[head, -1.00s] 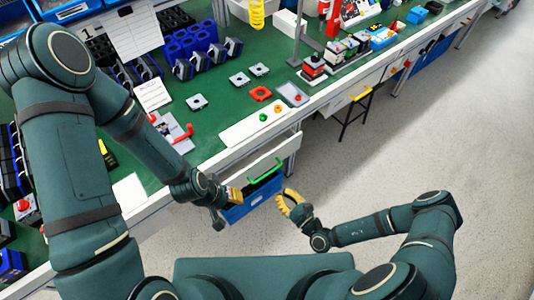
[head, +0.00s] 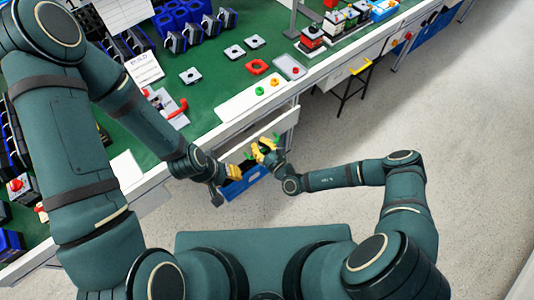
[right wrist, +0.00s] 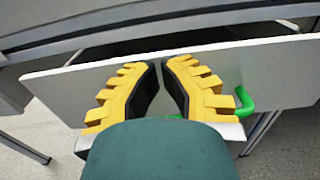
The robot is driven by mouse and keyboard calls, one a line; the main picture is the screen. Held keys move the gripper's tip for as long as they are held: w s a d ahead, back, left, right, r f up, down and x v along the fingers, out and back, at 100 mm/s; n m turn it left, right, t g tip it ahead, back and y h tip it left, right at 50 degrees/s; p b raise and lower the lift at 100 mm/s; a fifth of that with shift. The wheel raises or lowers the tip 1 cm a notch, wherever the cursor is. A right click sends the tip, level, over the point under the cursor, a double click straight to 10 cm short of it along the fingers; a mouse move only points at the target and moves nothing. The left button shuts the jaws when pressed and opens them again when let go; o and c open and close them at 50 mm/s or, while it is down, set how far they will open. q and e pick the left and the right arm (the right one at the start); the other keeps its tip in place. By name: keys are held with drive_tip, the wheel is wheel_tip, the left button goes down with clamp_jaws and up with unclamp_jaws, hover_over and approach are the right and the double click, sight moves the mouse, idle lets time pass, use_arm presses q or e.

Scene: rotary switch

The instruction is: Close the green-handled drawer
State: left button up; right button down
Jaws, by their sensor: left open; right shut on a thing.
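The drawer's white front (head: 287,121) is below the bench edge, and it fills the middle of the right wrist view (right wrist: 60,88). A gap shows between this front and the bench edge, so the drawer stands partly open. Its green handle (head: 276,137) is mostly covered by my right gripper (head: 262,151). In the right wrist view, the yellow fingers (right wrist: 162,88) are shut on the handle, whose right end (right wrist: 243,101) sticks out beside them. My left gripper (head: 233,172) is open and empty, left of and lower than the right one.
A blue bin (head: 240,187) sits below the drawer. The green bench top (head: 215,95) carries several parts, including a red switch handle (head: 177,108). The floor at right is clear.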

sight(254, 139)
drive_tip(key=shift+w+a, duration=0.35)
drive_tip(key=shift+w, duration=0.2)
drive_tip(key=shift+a, duration=0.1)
drive_tip(key=shift+p+x, duration=0.35)
drive_tip(key=shift+x, duration=0.95)
